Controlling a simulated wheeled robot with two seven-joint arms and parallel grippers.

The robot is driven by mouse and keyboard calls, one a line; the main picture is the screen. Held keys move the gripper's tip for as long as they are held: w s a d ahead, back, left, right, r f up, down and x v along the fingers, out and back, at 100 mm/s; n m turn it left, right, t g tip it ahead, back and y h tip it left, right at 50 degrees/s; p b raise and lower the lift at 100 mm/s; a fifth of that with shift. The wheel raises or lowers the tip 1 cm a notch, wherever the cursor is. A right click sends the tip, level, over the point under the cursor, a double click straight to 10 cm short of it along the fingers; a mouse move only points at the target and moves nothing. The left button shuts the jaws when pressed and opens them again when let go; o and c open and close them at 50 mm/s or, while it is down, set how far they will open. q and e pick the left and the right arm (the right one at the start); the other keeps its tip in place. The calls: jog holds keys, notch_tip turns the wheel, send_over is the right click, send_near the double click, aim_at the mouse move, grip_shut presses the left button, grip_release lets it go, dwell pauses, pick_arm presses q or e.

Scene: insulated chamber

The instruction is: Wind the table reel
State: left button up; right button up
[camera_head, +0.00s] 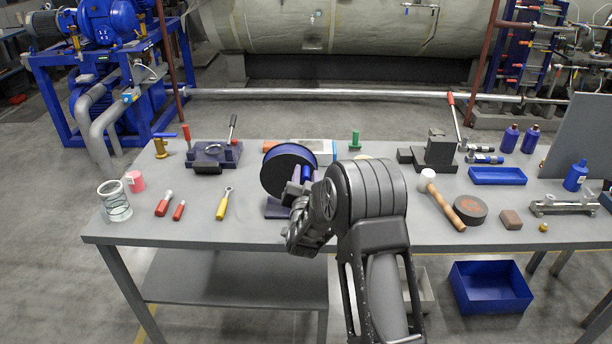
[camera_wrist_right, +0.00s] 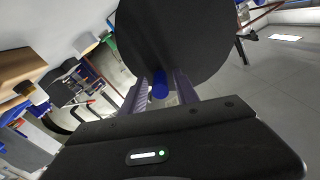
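The table reel (camera_head: 284,174) is a black disc with a blue rim, standing upright on a purple base (camera_head: 277,209) near the middle of the bench. Its dark face fills the top of the right wrist view (camera_wrist_right: 178,35). A blue crank handle (camera_wrist_right: 160,86) sticks out from the face toward me. My right gripper (camera_head: 304,180) is in front of the reel. In the wrist view its two fingers (camera_wrist_right: 161,88) stand on either side of the handle, with narrow gaps showing, so it looks open around it. My arm hides part of the base. My left gripper is out of view.
The grey bench (camera_head: 240,232) carries screwdrivers (camera_head: 164,203), a yellow-handled wrench (camera_head: 223,204) and a glass jar (camera_head: 115,200) on the left. A mallet (camera_head: 442,200), a dark round block (camera_head: 470,210) and a blue tray (camera_head: 497,175) lie to the right. The bench front below the reel is clear.

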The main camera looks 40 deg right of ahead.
grip_shut()
dwell(1.2)
